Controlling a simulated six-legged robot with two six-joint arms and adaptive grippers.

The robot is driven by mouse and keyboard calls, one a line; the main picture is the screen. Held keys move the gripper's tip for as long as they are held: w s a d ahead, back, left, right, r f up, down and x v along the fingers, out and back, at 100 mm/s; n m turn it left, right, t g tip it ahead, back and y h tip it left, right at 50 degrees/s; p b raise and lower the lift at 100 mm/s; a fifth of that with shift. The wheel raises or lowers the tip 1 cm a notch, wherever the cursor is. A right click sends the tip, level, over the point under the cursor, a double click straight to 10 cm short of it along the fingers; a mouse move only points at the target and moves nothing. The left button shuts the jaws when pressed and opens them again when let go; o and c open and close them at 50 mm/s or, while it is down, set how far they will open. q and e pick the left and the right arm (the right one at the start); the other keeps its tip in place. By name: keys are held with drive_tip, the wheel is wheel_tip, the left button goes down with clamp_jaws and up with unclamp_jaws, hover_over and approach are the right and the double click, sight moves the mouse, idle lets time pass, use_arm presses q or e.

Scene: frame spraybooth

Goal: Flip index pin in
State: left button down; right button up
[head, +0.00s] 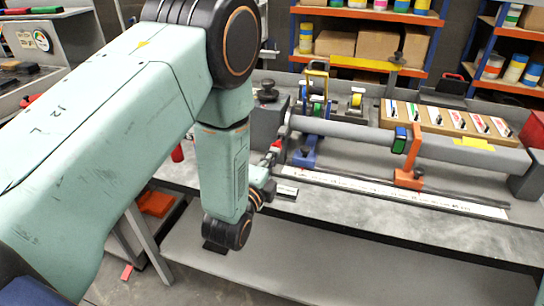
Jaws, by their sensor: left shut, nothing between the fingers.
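A long grey tube (345,132) lies in a jig on the bench, with a blue stand (304,154) near its left end and an orange stand (409,178) further right. A small red part (276,145) shows at the tube's left end; I cannot tell whether it is the index pin. My left gripper (272,162) is shut and empty, just below and left of the blue stand, close to the red part. Whether it touches anything is unclear. Its fingers are small and partly hidden by my wrist. My right gripper is not in view.
A scale strip (400,192) runs along the bench front. A panel of several labelled cards (448,121) stands behind the tube. Shelves with boxes (379,45) and cans are at the back. An orange bin (155,203) is below left. The lower shelf (330,262) is mostly bare.

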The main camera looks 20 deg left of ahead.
use_arm(q)
drive_tip(key=shift+s+r, duration=0.2)
drive_tip(key=shift+s, duration=0.25)
drive_tip(key=shift+a, duration=0.2)
drive_tip(key=w, duration=0.2)
drive_tip(key=shift+w+f+b, duration=0.15)
drive_tip(key=shift+w+b, duration=0.2)
drive_tip(key=shift+s, duration=0.15)
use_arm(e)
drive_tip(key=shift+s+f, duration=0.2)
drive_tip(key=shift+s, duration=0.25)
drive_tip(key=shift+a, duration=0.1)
use_arm(q)
drive_tip(key=shift+s, duration=0.1)
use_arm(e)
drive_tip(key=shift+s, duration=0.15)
